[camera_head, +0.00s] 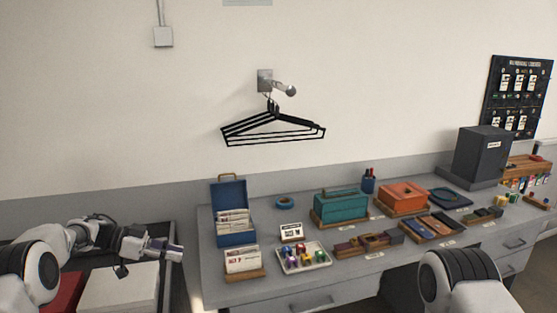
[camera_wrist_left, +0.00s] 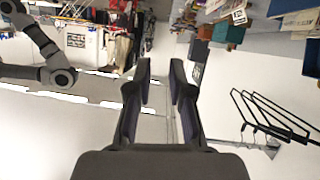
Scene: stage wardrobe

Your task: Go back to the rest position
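My left gripper (camera_head: 176,250) is at the left of the head view, level with the table and to the left of it, pointing right. In the left wrist view its two dark fingers (camera_wrist_left: 159,75) stand apart with nothing between them, so it is open and empty. Of my right arm only a thick joint shows at the bottom right of the head view; its gripper is out of the picture.
A grey table (camera_head: 340,287) holds a blue card box (camera_head: 232,208), a teal box (camera_head: 341,206), an orange box (camera_head: 403,198) and small trays. Black hangers (camera_head: 273,130) hang on a wall hook (camera_head: 285,88). A white block (camera_head: 118,290) lies below my left arm.

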